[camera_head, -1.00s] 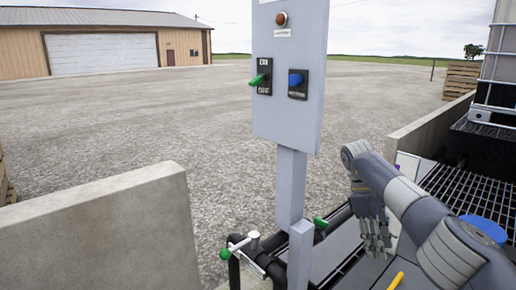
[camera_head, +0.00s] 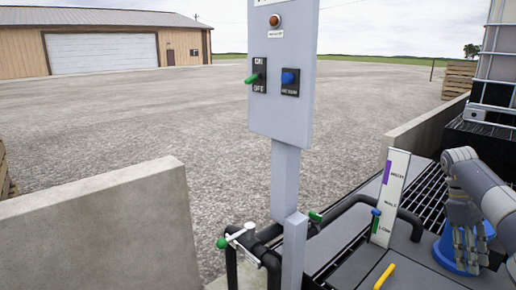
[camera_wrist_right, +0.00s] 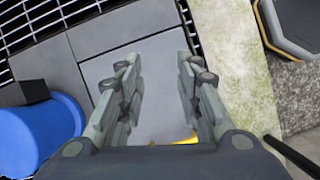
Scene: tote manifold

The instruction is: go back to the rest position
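My right gripper (camera_head: 466,248) hangs at the lower right of the head view, fingers pointing down, in front of a blue round container (camera_head: 446,250). In the right wrist view my right gripper (camera_wrist_right: 160,85) has its two fingers wide apart with nothing between them. Grey panels lie below it. My left gripper is in neither view.
A white level gauge (camera_head: 392,195) and a yellow handle (camera_head: 384,276) are left of my right gripper. Concrete walls (camera_head: 100,235) flank the area.

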